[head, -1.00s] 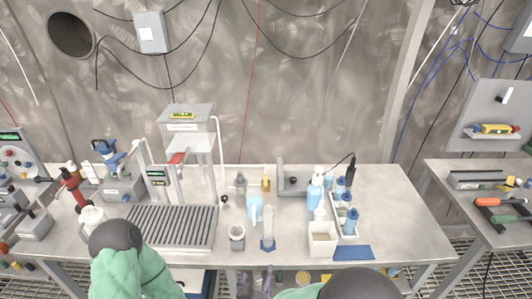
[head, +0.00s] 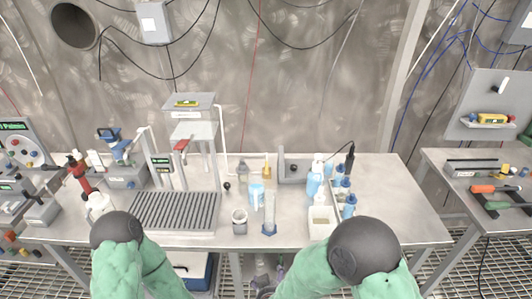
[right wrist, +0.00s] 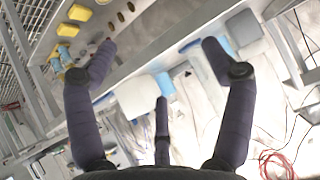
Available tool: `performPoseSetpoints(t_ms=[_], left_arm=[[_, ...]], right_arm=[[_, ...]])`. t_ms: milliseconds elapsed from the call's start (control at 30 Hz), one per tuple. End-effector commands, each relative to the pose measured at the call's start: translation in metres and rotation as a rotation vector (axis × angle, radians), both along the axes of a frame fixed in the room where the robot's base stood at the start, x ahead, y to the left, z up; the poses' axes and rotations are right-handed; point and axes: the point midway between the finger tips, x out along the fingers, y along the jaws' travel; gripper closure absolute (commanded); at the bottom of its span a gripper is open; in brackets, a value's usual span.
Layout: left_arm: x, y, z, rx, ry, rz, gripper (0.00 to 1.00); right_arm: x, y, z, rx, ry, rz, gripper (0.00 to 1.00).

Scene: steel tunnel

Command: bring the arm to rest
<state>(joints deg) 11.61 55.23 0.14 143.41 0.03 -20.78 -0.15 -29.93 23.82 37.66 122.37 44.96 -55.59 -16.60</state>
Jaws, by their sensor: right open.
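My right arm comes in from the bottom right in the head view, its dark round joint (head: 364,250) in front of the bench's front edge. My right gripper (head: 267,276) shows small and partly cut off at the bottom middle, below the bench's front edge. In the right wrist view its dark fingers (right wrist: 158,52) are spread apart, with a third finger between them, and nothing is held. My left arm (head: 125,262) shows at the bottom left; its gripper is not in view.
A steel bench (head: 300,234) holds a grooved rack (head: 176,211), a white bin (head: 320,224), bottles and instruments. A side table (head: 462,195) with tools stands at the right. A blue-and-white box (head: 190,270) is below the bench. Metal grating covers the floor.

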Motion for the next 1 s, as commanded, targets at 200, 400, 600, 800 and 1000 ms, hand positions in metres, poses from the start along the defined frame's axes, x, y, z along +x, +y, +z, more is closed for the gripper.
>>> performPoseSetpoints(t_ms=[200,400,600,800,1000], left_arm=[[0.000,0.000,0.000,0.000,0.000,0.000,0.59],[0.000,0.000,0.000,0.000,0.000,0.000,0.59],[0.000,0.000,0.000,0.000,0.000,0.000,0.59],[0.000,0.000,0.000,0.000,0.000,0.000,0.59],[0.000,0.000,0.000,0.000,0.000,0.000,0.59]], right_arm=[[-0.024,-0.036,-0.074,0.106,0.278,0.020,0.17],[-0.077,-0.063,-0.131,0.231,0.554,0.037,0.17],[-0.131,-0.079,-0.159,0.335,0.761,0.051,0.17],[-0.147,-0.082,-0.165,0.364,0.814,0.057,0.17],[-0.147,-0.082,-0.165,0.364,0.814,0.057,0.17]])
